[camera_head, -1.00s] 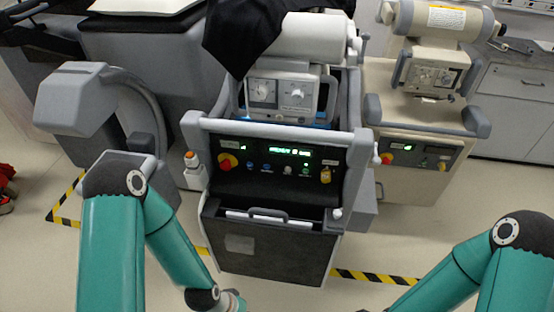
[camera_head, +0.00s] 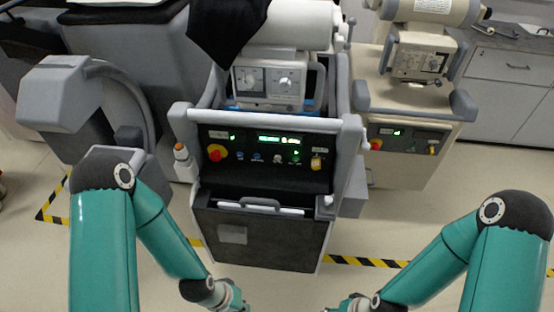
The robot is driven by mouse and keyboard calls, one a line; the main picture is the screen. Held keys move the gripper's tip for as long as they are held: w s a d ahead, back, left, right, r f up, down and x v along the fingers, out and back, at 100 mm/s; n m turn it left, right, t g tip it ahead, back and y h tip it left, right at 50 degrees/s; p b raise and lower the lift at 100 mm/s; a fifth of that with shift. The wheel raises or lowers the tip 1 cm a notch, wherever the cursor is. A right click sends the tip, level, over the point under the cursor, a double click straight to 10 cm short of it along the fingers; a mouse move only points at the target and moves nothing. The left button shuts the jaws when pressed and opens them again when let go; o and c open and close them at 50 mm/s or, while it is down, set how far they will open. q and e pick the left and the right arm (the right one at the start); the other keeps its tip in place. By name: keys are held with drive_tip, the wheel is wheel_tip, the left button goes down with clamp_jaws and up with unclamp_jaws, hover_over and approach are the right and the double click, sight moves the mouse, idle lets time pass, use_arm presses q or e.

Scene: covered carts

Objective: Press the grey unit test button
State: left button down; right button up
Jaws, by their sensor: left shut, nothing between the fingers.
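The grey unit (camera_head: 262,238) is a cart in the middle, with a black control panel (camera_head: 225,168) under its front rail. The button labels are too small to read, so I cannot tell which is the test button. My left gripper (camera_head: 236,306) is shut and empty at the bottom edge, mostly cut off, low in front of the cart and apart from the panel. My right arm's wrist reaches the bottom edge; its fingers are out of view.
A beige unit (camera_head: 410,100) with its own panel (camera_head: 403,140) stands to the right. A grey curved-arm machine (camera_head: 60,95) stands at left. A black cloth (camera_head: 222,30) hangs over the grey unit's top. The cart's front rail (camera_head: 265,124) juts above the panel. Striped floor tape (camera_head: 365,262) surrounds it.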

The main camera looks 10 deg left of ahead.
clamp_jaws()
idle(1.2)
